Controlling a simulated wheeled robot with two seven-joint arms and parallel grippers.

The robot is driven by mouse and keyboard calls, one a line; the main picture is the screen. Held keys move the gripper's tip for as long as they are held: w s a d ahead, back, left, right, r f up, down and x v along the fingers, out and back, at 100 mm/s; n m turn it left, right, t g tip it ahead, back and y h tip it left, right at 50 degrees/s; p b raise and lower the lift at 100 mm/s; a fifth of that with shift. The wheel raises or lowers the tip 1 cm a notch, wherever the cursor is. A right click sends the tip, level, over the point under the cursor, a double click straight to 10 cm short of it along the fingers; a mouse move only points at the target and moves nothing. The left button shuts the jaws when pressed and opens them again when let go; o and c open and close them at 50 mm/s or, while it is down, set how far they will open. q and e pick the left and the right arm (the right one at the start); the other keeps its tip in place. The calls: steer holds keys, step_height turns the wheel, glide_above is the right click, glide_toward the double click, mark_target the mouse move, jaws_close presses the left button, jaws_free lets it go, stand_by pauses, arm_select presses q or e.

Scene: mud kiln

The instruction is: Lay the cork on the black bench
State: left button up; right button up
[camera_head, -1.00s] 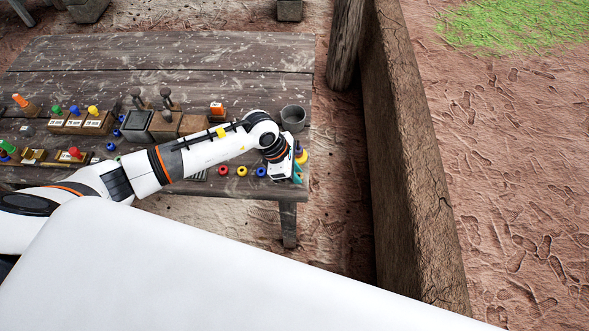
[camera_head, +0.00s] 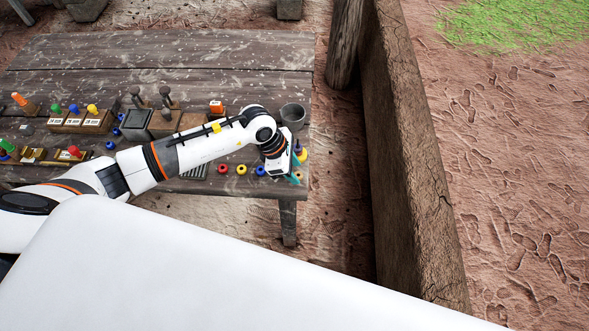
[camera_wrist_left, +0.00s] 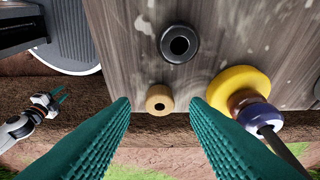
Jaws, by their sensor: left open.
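A small tan ring-like piece with a dark hole, which looks like the cork (camera_wrist_left: 160,98), stands at the edge of the weathered dark wooden bench (camera_wrist_left: 130,45). In the left wrist view it shows between the two teal fingertips of my left gripper (camera_wrist_left: 160,106). The fingers are apart and do not visibly touch it. In the head view my left gripper (camera_head: 295,171) is at the front right corner of the bench (camera_head: 200,50). A white gripper with teal fingers, apparently my right one (camera_wrist_left: 52,100), is small at the left of the wrist view.
A black ring (camera_wrist_left: 179,43) lies just beyond the cork. A yellow and purple piece with a shaft (camera_wrist_left: 240,92) stands close on the right. A grey bucket (camera_head: 292,114) and several coloured rings (camera_head: 241,169) are near the arm.

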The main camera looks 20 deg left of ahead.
arm_select(q)
steer(key=b+v, duration=0.2)
steer(key=v, duration=0.9)
steer(key=shift+f, duration=0.15)
